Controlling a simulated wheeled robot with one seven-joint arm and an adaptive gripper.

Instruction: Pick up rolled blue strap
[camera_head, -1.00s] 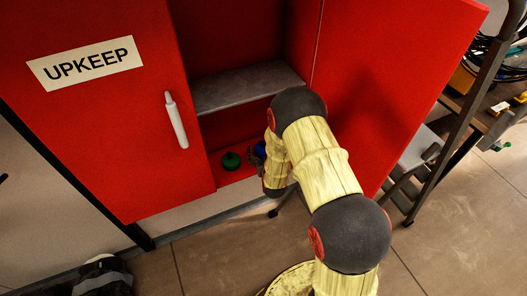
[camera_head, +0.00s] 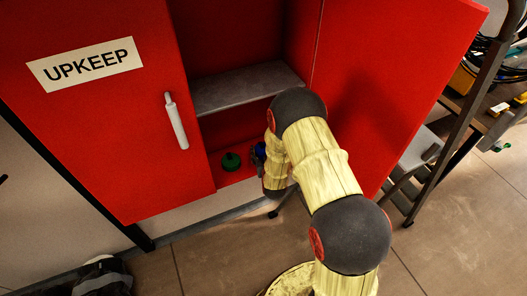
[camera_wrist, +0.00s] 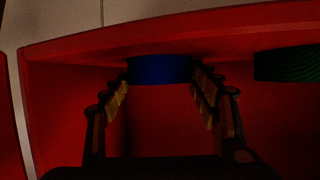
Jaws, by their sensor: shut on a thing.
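The rolled blue strap (camera_wrist: 160,69) sits between the two fingertips of my gripper (camera_wrist: 161,80) in the wrist view. My gripper is shut on it, with a finger against each side. In the head view a small part of the strap (camera_head: 261,150) shows at my gripper, low inside the red cabinet. My arm hides the rest. I cannot tell whether the strap touches the cabinet floor.
A green roll (camera_head: 231,161) lies on the cabinet floor just left of my gripper; it also shows at right in the wrist view (camera_wrist: 288,63). A grey shelf (camera_head: 245,88) is above. Red cabinet doors (camera_head: 105,140) stand at both sides.

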